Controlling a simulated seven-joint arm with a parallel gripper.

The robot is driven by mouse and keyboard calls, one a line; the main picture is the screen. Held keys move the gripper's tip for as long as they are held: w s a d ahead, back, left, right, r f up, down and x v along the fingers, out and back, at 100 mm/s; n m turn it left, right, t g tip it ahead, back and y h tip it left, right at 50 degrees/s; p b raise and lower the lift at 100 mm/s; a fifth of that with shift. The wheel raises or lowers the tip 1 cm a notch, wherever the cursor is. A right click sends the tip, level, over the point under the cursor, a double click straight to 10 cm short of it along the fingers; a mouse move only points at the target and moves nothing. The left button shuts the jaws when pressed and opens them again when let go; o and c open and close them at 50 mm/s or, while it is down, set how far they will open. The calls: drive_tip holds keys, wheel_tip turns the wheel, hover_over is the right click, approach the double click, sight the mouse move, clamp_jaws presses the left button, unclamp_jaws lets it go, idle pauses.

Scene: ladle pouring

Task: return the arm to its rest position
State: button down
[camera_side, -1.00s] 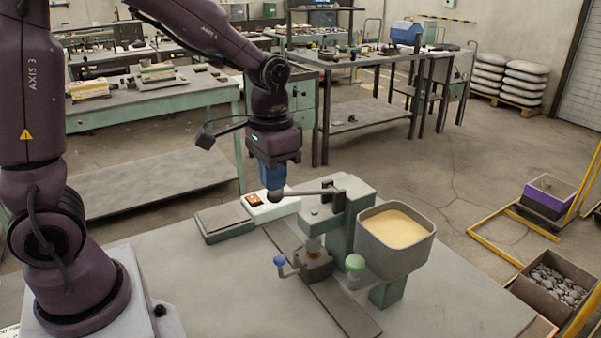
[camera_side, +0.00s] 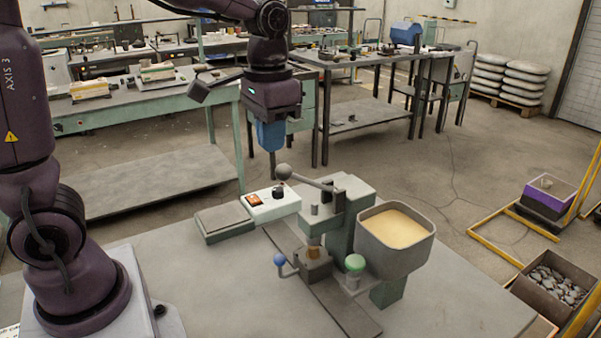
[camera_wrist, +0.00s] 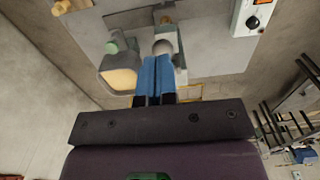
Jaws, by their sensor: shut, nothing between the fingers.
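My gripper (camera_side: 271,146) has blue fingers and hangs above the table machine, to the upper left of its lever. Its fingers are shut side by side with nothing between them. The blue fingers also show in the wrist view (camera_wrist: 157,62). The machine's lever (camera_side: 307,180) ends in a round grey knob (camera_side: 283,171), which stands apart just below my fingertips. A grey hopper (camera_side: 426,250) full of pale yellow granules (camera_side: 396,229) is at the right of the machine.
A green-capped knob (camera_side: 355,263) and a blue ball handle (camera_side: 279,259) stand low on the machine. A white switch box (camera_side: 272,207) with an orange switch is behind. The table's (camera_side: 215,290) front left is clear. Benches (camera_side: 150,105) stand behind.

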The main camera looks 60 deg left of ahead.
drive_tip(key=s+d+r+t, duration=0.1)
drive_tip(key=s+t, duration=0.1)
drive_tip(key=s, duration=0.4)
drive_tip(key=s+d+r+t, duration=0.1)
drive_tip(key=s+r+t, duration=0.1)
drive_tip(key=s, duration=0.4)
drive_tip(key=shift+d+t, duration=0.25)
drive_tip(key=shift+t, duration=0.55)
